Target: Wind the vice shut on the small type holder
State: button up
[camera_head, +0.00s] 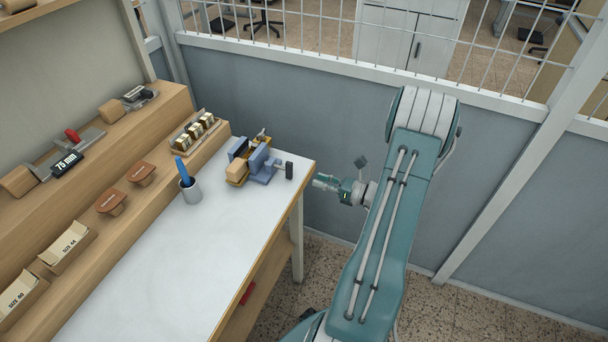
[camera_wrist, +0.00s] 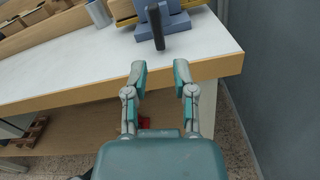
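The blue vice (camera_head: 262,162) stands on the white bench top near its far right corner. Its dark crank handle (camera_head: 289,170) sticks out on the right side and also shows in the wrist view (camera_wrist: 157,27). What looks like the small type holder, with a wooden grip (camera_head: 237,168), sits at the vice. I cannot tell how tightly the jaws bear on it. My gripper (camera_wrist: 160,72) is open and empty, its fingers apart and pointing at the handle. In the head view my gripper (camera_head: 325,182) is off the bench's right end, apart from the handle.
A grey cup (camera_head: 191,192) with a blue tool stands left of the vice. The wooden shelf holds a rack (camera_head: 194,132), a 75 mm holder (camera_head: 66,162) and size boxes (camera_head: 67,245). A wall with a mesh top (camera_head: 300,90) runs behind. The front bench top is clear.

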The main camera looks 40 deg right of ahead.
aim_at(290, 169)
jog(key=shift+v, duration=1.2)
jog(key=shift+o, duration=1.4)
jog(key=shift+w+a+r+n, duration=0.15)
jog(key=shift+w+r+n, duration=0.05)
jog(key=shift+w+n, duration=0.1)
jog(key=shift+n, duration=0.4)
jog(key=x, duration=1.1)
jog(key=shift+w+a+r, duration=0.1)
jog(key=shift+w+r, duration=0.05)
grip_shut()
